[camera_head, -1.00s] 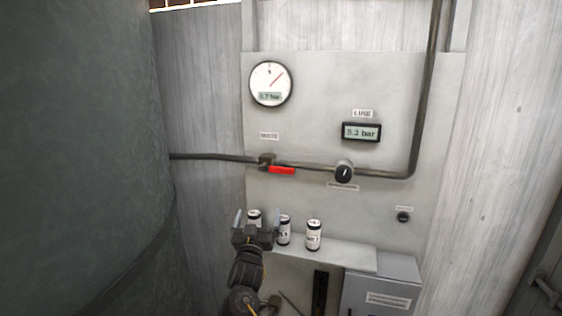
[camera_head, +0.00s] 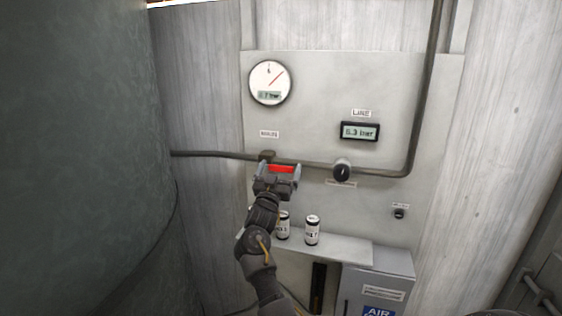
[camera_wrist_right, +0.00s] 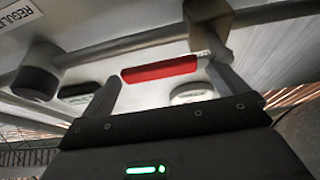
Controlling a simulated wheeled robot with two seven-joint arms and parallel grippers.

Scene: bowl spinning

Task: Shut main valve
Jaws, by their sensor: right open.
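The main valve's red lever (camera_head: 282,169) lies level along the dark pipe, to the right of the valve body (camera_head: 267,155) in the head view. My right gripper (camera_head: 277,173) is in front of the lever, with one finger towards each end of it. It is open. In the right wrist view the red lever (camera_wrist_right: 160,69) shows beyond and between the spread fingers of the right gripper (camera_wrist_right: 163,90). I cannot tell whether either finger touches it. My left gripper is in neither view.
A black regulator knob (camera_head: 342,172) sits on the pipe (camera_head: 214,155) to the right. A round gauge (camera_head: 269,83) and a line display (camera_head: 360,131) are above. Cans (camera_head: 312,230) stand on a ledge (camera_head: 345,249) below. A large dark tank (camera_head: 80,150) fills the left.

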